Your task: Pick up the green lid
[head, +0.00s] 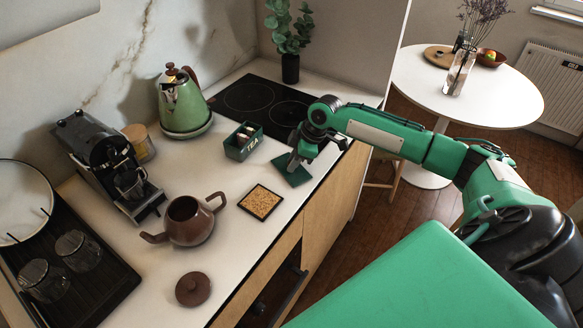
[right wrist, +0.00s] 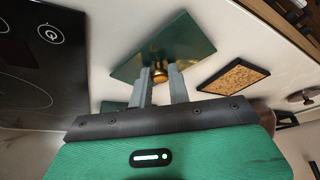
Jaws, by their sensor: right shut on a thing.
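The green lid (head: 296,178) is a flat square plate at the counter's front edge, right of the open green TEA box (head: 235,152). In the right wrist view the lid (right wrist: 186,36) shows a small gold knob (right wrist: 159,76). My right gripper (head: 293,163) is above the lid, its two fingers shut on the knob from either side. I cannot tell whether the lid touches the counter or is slightly raised. My left gripper is not in view.
A black cooktop (head: 262,102) lies behind the lid. A cork trivet (head: 260,202), a brown teapot (head: 188,221) and its round lid (head: 193,289) are to the left. A green kettle (head: 183,105) stands at the back. The counter between TEA box and trivet is clear.

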